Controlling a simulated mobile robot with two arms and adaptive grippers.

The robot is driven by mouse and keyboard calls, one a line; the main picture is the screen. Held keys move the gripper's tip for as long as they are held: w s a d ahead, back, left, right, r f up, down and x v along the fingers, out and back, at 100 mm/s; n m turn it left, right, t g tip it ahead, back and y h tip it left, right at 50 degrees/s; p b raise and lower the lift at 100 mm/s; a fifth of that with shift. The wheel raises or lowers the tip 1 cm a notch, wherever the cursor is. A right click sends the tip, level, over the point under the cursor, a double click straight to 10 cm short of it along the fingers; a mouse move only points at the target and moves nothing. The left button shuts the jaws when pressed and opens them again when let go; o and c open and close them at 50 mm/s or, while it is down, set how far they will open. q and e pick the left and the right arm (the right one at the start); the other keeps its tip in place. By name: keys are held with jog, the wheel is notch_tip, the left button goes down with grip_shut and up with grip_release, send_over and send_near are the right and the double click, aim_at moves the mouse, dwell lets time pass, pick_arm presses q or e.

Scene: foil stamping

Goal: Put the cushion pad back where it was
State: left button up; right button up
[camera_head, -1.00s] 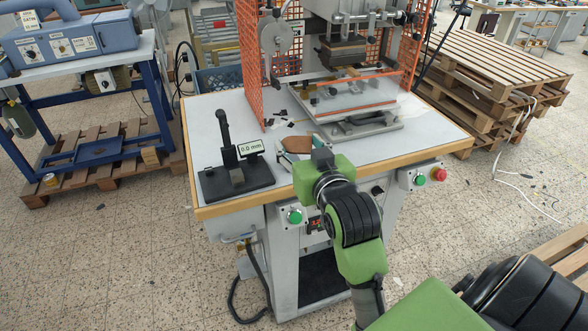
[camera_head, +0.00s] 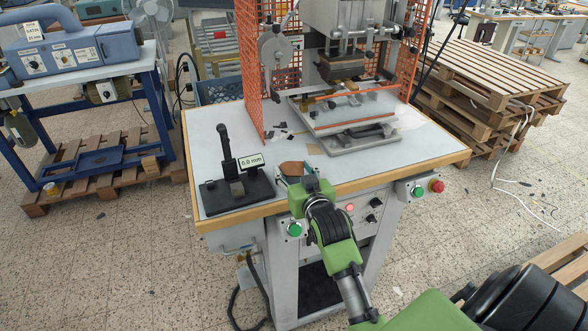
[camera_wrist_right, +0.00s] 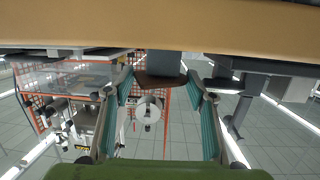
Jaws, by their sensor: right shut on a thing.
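The cushion pad seems to be the brown piece (camera_head: 291,168) at the tip of my right gripper (camera_head: 297,177), near the press table's front edge. In the right wrist view, the brown piece (camera_wrist_right: 160,82) sits between the two teal fingers of my right gripper (camera_wrist_right: 160,90), which is shut on it. The picture does not clearly show whether the pad touches the table. The foil stamping press (camera_head: 345,68) stands behind, with a flat plate (camera_head: 352,108) at its base. My left gripper is not in view.
A black thickness gauge (camera_head: 238,190) with a "0.0 mm" display stands left of my gripper. Orange mesh guards (camera_head: 252,75) flank the press. Small dark scraps and a tan piece (camera_head: 314,149) lie on the white tabletop (camera_head: 208,140). Pallets (camera_head: 490,75) stand right.

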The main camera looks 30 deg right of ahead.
jog(key=shift+f, duration=0.2)
jog(key=o, duration=0.8)
jog(key=shift+r, duration=0.15)
jog(key=b+v, duration=0.2)
jog(key=v, duration=1)
